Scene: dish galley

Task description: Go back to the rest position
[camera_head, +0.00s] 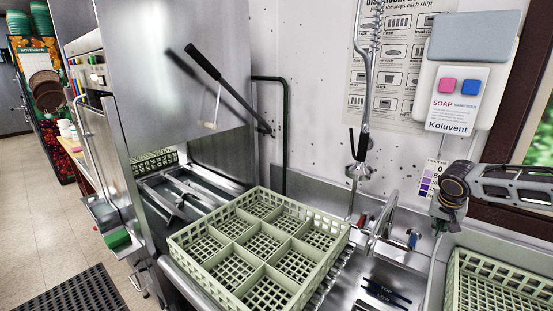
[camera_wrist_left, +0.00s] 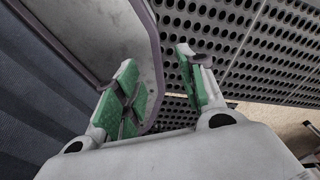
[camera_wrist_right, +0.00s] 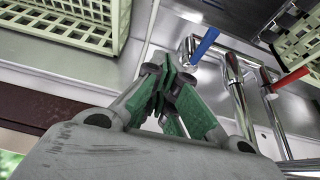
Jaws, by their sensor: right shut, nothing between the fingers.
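My right gripper (camera_head: 441,222) comes in from the right in the head view, above the sink ledge and beside the faucet (camera_head: 379,222). In the right wrist view its green-padded fingers (camera_wrist_right: 166,72) meet, and nothing shows between them. My left gripper does not show in the head view. In the left wrist view its fingers (camera_wrist_left: 157,60) stand apart with nothing between them, above a dark perforated floor mat (camera_wrist_left: 235,45).
A pale green compartment rack (camera_head: 203,275) sits empty on the counter before the open dishwasher. Another green rack (camera_head: 452,278) is at the right, below my right arm. In the right wrist view, blue (camera_wrist_right: 205,44) and red (camera_wrist_right: 286,82) tap handles are close to the right gripper.

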